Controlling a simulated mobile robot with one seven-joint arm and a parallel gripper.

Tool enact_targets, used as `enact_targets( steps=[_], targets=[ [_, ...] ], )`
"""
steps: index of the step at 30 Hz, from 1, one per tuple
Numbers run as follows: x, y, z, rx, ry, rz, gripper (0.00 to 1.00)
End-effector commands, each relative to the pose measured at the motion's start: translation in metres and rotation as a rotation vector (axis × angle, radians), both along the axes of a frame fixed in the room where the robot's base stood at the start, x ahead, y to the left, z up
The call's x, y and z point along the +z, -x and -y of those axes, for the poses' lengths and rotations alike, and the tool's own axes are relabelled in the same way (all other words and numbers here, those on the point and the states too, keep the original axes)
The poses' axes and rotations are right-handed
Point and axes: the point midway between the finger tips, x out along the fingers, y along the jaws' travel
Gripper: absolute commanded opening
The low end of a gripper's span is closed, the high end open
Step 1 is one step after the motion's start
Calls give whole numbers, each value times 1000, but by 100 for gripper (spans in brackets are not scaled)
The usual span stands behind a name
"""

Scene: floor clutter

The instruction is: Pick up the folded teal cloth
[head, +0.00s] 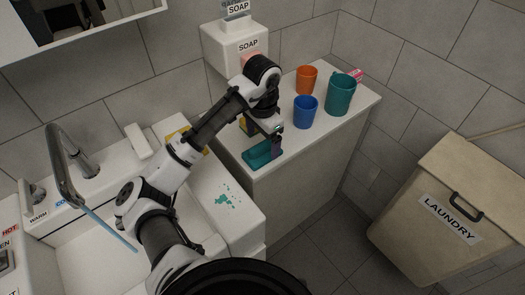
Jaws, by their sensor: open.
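The folded teal cloth (258,156) lies near the front left edge of the white counter top, below my gripper. My gripper (263,141) points down over it with the fingers apart, close to the cloth's upper side. The fingers and wrist hide part of the cloth, and I cannot tell whether they touch it.
An orange cup (306,80), a blue cup (305,113) and a teal mug (340,95) stand right of my gripper. A soap dispenser (236,48) is on the wall behind. A sink with a faucet (66,165) is at left, a laundry hamper (435,190) at right.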

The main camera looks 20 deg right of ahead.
Motion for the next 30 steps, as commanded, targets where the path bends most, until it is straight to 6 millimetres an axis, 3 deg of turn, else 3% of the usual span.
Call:
enact_targets(
  steps=[9, 18, 30],
  targets=[
    [-41, -4, 1, 1, 0, -2, 89],
    [-48, -4, 2, 0, 0, -1, 89],
    [-47, -4, 2, 0, 0, -1, 41]
  ],
)
